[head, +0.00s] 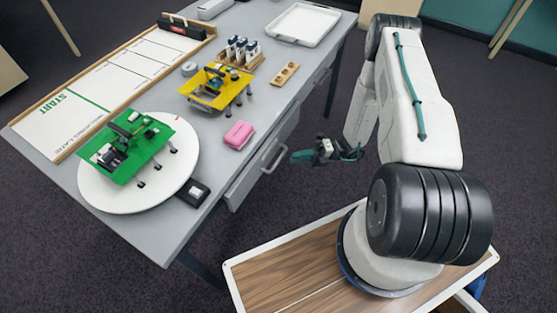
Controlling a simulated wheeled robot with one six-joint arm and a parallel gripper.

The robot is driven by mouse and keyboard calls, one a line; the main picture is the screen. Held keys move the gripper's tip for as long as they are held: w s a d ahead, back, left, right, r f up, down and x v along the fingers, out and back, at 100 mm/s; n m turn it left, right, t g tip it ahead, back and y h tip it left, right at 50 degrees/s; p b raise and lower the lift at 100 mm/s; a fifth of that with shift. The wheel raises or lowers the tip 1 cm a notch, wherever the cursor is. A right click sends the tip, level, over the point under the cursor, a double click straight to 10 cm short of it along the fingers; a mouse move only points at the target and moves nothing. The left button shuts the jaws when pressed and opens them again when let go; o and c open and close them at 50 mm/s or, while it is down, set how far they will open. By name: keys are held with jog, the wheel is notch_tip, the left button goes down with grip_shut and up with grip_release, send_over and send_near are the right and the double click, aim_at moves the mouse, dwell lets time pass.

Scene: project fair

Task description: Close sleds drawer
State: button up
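A drawer (262,172) with a grey front and a bar handle (273,157) is at the near end of the grey table's right side. Its front seems to stand out a little from the table side; how far is hard to tell. No label is readable on it. My gripper (303,156) is in the air just right of this handle, with its dark teal fingers toward the drawer. It looks apart from the handle, and I cannot tell the gap between its fingers.
A second drawer handle (322,76) is further back. On the table (226,165) are a green sled-like model (150,140) on a white disc, a yellow one (215,88), a pink block (239,134) and a white tray (303,23).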

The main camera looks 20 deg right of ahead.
aim_at(278, 160)
jog(key=a, duration=0.5)
jog(key=w+a+r, duration=0.1)
jog(key=a, duration=0.1)
jog(key=shift+a, duration=0.2)
grip_shut()
jog(key=shift+w, duration=0.1)
